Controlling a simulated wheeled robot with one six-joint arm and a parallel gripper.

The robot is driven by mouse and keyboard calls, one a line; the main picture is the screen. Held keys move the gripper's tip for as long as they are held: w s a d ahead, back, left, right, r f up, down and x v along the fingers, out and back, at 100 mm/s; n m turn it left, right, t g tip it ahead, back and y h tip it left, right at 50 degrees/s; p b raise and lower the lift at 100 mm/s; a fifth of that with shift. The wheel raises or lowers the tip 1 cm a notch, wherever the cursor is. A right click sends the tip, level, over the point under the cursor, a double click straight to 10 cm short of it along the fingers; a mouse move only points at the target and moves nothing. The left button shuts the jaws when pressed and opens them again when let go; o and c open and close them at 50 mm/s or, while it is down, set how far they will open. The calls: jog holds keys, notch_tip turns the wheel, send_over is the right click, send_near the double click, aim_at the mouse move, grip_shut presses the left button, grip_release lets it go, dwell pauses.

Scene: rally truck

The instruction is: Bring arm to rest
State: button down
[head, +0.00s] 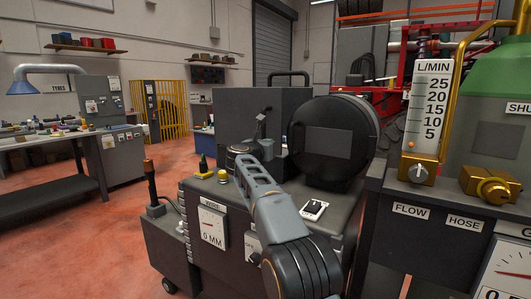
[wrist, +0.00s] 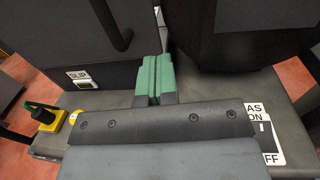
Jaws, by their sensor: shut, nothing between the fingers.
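My gripper (wrist: 153,62) shows in the wrist view as two green fingers pressed together, with nothing between them. It is over the top of a grey machine cabinet (head: 222,190). In the head view my arm reaches away from the bottom middle over this cabinet, and the fingers cannot be made out there.
A dark round drum (head: 335,142) stands right of my arm, and a dark grey box (head: 232,115) behind it. A yellow-based green knob (head: 203,168) and a switch plate (head: 314,210) are on the cabinet top. A flow gauge (head: 428,110) stands at right. Open floor lies left.

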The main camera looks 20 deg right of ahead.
jog(key=w+a+f+n+t+y+p, duration=0.1)
jog(key=a+f+n+t+y, duration=0.15)
jog(key=a+n+y, duration=0.6)
jog(key=w+a+f+n+t+y+p, duration=0.1)
jog(key=a+f+n+t+y, duration=0.2)
jog(key=n, duration=1.1)
jog(key=s+a+f+n+g+y+p, duration=0.45)
jog(key=s+n+g, duration=0.25)
jog(key=s+n, duration=0.4)
jog(key=s+d+f+n+g+h+p, duration=0.1)
jog(key=s+f+n+g+p, duration=0.2)
jog(key=s, duration=0.5)
jog(key=s+d+n+g+p, duration=0.15)
jog(key=s+n, duration=0.25)
jog(key=s, duration=0.4)
jog(key=s+d+f+n+g+h+p, duration=0.1)
jog(key=s+f+n+g+p, duration=0.2)
jog(key=s, duration=0.4)
jog(key=s+d+r+n+h+p, duration=0.1)
jog(key=s+d+r+p, duration=0.1)
jog(key=s+r+p, duration=0.5)
jog(key=shift+s+d+r+n, duration=0.2)
jog(key=shift+s+n, duration=0.15)
jog(key=shift+s, duration=0.35)
